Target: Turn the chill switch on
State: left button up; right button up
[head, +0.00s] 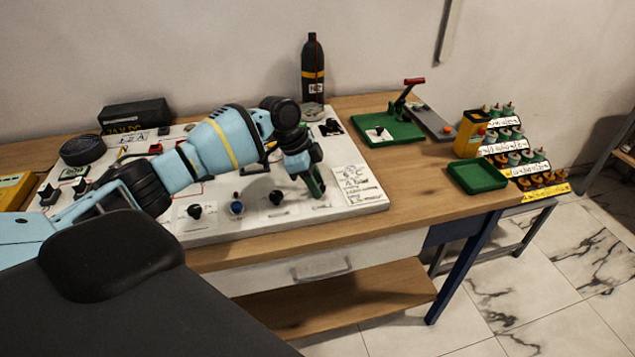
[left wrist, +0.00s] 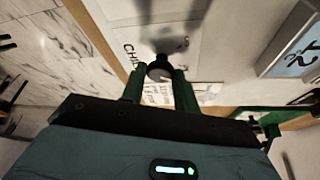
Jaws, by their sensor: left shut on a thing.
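The chill switch (left wrist: 158,70) is a dark round knob on the white panel, with part of a label reading "CHI" (left wrist: 130,55) beside it in the left wrist view. My left gripper (left wrist: 160,82) has green fingers, one on each side of the knob, and is shut on it. In the head view, my left gripper (head: 316,187) reaches down to the right front part of the white panel (head: 365,200). The switch is hidden behind the fingers there. My right gripper is in neither view.
Other knobs, black (head: 277,197) and blue (head: 237,207), stand left of the gripper on the panel. A printed card (head: 358,186) lies just to its right. A black bottle (head: 313,70), green stand (head: 390,128) and green tray (head: 477,176) are farther off.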

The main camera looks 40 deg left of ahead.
pick_arm(q)
jog(key=shift+m, duration=0.4)
jog(key=o, duration=1)
jog(key=shift+c, duration=0.2)
jog(key=v, duration=0.8)
jog(key=shift+w, duration=0.15)
